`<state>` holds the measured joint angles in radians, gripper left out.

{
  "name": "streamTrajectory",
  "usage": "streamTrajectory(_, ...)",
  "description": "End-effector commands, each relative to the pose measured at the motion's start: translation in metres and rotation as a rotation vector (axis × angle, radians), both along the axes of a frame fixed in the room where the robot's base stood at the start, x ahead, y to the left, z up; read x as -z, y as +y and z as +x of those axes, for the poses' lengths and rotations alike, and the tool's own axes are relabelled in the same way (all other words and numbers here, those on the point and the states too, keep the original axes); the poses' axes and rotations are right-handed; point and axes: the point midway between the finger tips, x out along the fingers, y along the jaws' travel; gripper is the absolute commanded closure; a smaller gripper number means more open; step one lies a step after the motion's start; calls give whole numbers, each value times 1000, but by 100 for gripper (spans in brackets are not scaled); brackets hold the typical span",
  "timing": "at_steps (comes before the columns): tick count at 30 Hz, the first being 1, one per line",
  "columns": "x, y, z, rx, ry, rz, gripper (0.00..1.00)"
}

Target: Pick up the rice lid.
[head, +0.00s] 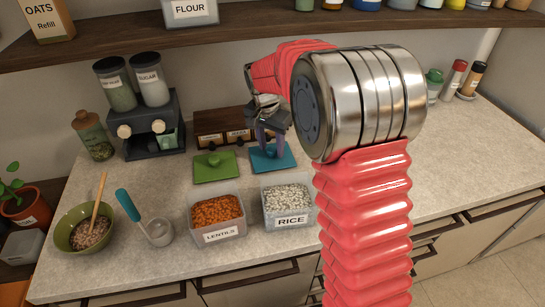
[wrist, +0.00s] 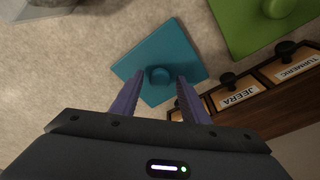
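The rice lid is a flat teal square with a round knob; in the wrist view the teal lid (wrist: 150,52) lies on the counter, its knob (wrist: 160,76) between my fingertips in the picture. In the head view the teal lid (head: 286,160) lies behind the rice container (head: 291,219), which is open and full of white grains. My gripper (wrist: 160,82) is open, its two purple fingers apart on either side of the knob. In the head view my gripper (head: 268,141) is over the lid and partly covers it. I cannot tell its exact height above the knob.
A green lid (head: 216,167) lies left of the teal one. An open lentils container (head: 217,237) stands in front of it. A wooden spice drawer box (head: 222,124) stands close behind both lids.

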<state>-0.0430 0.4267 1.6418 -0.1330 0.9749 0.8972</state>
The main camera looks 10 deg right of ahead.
Motion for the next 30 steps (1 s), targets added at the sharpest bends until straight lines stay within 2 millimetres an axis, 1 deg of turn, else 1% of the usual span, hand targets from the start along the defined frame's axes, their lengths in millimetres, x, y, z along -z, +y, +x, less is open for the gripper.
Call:
streamTrajectory(1,0,0,0,0,0,0,62)
streamTrajectory(2,0,0,0,0,0,0,64)
streamTrajectory(17,0,0,0,0,0,0,100)
streamTrajectory(26,0,0,0,0,0,0,100)
streamTrajectory(30,-4,0,0,0,-1,0,100)
